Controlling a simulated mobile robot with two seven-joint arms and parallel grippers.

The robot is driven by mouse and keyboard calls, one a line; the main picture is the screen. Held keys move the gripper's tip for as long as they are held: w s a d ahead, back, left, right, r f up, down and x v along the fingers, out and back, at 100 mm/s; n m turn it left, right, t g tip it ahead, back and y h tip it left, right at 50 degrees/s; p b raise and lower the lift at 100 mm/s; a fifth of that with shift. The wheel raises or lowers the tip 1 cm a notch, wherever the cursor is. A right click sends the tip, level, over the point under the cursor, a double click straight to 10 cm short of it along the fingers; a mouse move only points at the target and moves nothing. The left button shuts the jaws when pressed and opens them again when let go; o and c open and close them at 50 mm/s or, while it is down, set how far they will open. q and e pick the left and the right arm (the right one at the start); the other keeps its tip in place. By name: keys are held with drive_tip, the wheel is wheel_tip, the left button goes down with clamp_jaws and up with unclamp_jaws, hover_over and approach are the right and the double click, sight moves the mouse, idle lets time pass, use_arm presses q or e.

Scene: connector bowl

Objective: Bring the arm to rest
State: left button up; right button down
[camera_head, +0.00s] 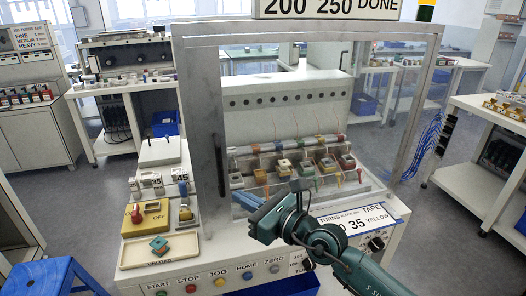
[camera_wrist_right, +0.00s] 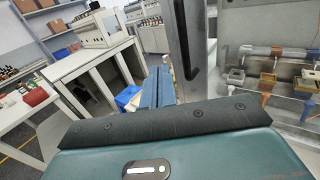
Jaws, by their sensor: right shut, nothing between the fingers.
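My right arm (camera_head: 365,272) comes in from the lower right, in front of the winding machine (camera_head: 188,130). My right gripper (camera_head: 246,199) is at the machine's front, before the lower part of its clear front panel. Its fingers are shut with nothing between them; they also show together in the right wrist view (camera_wrist_right: 158,87). Whether the gripper touches the machine I cannot tell. My left gripper is not in view.
A tray marked UNLOAD (camera_head: 185,249) holds a small teal and orange part (camera_head: 159,244). A row of buttons (camera_head: 218,282) lines the machine's front. A blue stool (camera_head: 50,277) stands at lower left. Open floor lies left of the machine.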

drive_tip(key=s+d+f+m+t+h, duration=0.35)
drive_tip(key=d+f+m, duration=0.4)
drive_tip(key=m, duration=0.85)
drive_tip(key=s+d+f+m+t+h, duration=0.4)
drive_tip(key=d+f+m, duration=0.35)
drive_tip(key=m, duration=0.75)
drive_tip(key=s+d+f+m+g+h, duration=0.2)
drive_tip(key=s+d+f+m+g, duration=0.1)
drive_tip(key=s+f+m, duration=0.3)
drive_tip(key=s+d+f+m+g+h, duration=0.3)
drive_tip(key=s+d+f+m, duration=0.3)
drive_tip(key=s, duration=0.4)
drive_tip(key=shift+f+m+g, duration=0.65)
drive_tip(key=shift+f+m, duration=0.15)
drive_tip(key=shift+w+a, duration=0.1)
drive_tip(key=shift+w, duration=0.05)
